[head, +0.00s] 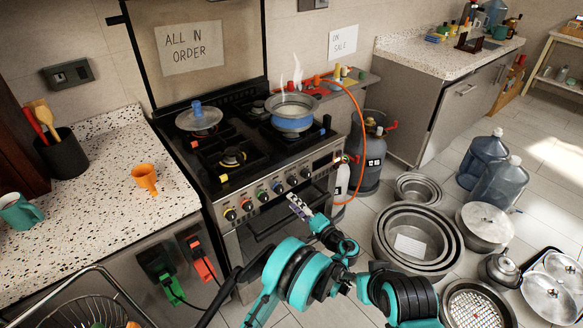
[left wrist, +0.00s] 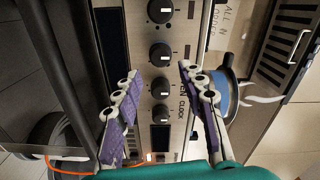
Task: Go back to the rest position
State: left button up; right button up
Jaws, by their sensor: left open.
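My left gripper (head: 298,207) is in front of the stove's control panel, near the knobs and above the oven door's right part. In the left wrist view its two purple-padded fingers (left wrist: 160,76) stand apart with nothing held between them. Behind them is the control panel (left wrist: 178,50) with a row of black knobs (left wrist: 160,52). I cannot tell from these frames whether a fingertip touches the panel. My right gripper is not in view.
A gas cylinder (head: 369,155) with an orange hose stands right of the stove. Nested metal pots (head: 457,262), pans and water jugs (head: 500,182) crowd the floor at right.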

pick_arm(q)
jog(key=a+r+g, duration=0.1)
jog(key=a+r, duration=0.1)
jog(key=a, duration=0.1)
jog(key=a+r+n+g+h, duration=0.1)
jog(key=a+r, duration=0.2)
jog(key=a+r+g, duration=0.1)
jog(key=a+r, duration=0.1)
jog(key=a, duration=0.1)
jog(key=shift+r, duration=0.25)
jog(key=s+a+r+n+g+h, duration=0.2)
jog(key=s+a+r+g+h, duration=0.1)
jog(key=s+a+r, duration=0.45)
jog(key=s+a+f+n+h, duration=0.1)
jog(key=s+a+n+h, duration=0.1)
jog(key=s, duration=1.1)
jog(key=s+a+f+n+g+h, duration=0.1)
jog(key=s+a+n+h, duration=0.2)
jog(key=s, duration=1)
jog(key=shift+s+a+h, duration=0.3)
jog(key=shift+s+h, duration=0.05)
jog(key=shift+h, duration=0.45)
